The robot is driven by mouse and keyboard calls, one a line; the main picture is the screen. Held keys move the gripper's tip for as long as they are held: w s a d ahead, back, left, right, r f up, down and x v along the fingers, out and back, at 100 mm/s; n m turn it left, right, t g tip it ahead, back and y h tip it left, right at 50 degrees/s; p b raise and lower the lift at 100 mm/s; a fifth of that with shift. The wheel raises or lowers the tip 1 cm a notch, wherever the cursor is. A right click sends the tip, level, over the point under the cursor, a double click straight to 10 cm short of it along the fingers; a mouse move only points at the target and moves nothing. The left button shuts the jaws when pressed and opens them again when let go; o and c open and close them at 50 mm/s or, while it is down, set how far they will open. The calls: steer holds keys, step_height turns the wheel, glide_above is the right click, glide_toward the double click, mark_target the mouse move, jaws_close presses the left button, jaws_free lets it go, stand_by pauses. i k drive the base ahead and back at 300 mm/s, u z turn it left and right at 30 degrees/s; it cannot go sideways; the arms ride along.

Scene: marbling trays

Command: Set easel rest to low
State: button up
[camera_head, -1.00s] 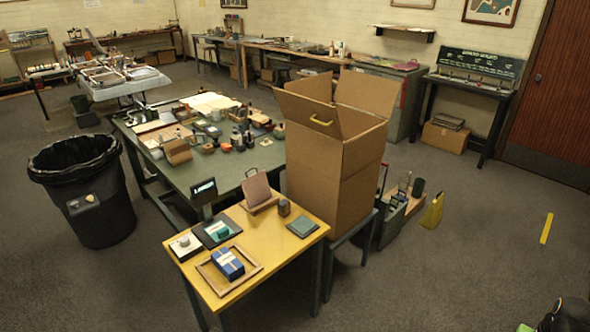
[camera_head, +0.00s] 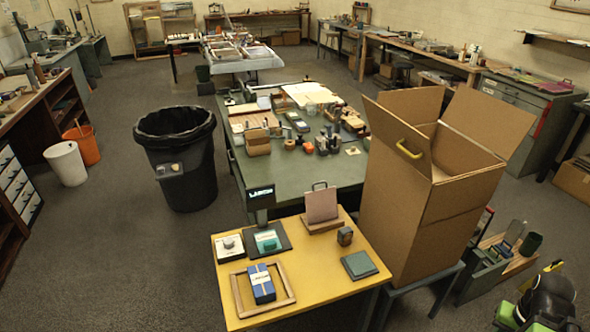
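What looks like the easel rest (camera_head: 321,206) stands at the back of the yellow table (camera_head: 225,246). It is a pinkish-brown panel leaning back on a small wooden base, with a dark loop handle at its top. Its setting is too small to read. A black and green part of my arm (camera_head: 548,300) shows at the lower right edge, well to the right of the table and apart from it. I cannot make out my gripper's fingers.
The yellow table also holds a framed tray (camera_head: 237,294) with a blue box (camera_head: 262,284), a teal block (camera_head: 267,240) and a green square (camera_head: 360,264). A tall open carton (camera_head: 408,225) stands to its right. A black bin (camera_head: 183,170) stands behind left. Floor at front left is clear.

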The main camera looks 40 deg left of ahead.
mark_target(321, 204)
steer(key=u, duration=0.95)
steer(key=i, duration=1.4)
steer(key=u, duration=0.95)
steer(key=k, duration=0.9)
steer(key=u, duration=0.15)
steer(key=i, duration=0.95)
steer(key=z, duration=0.1)
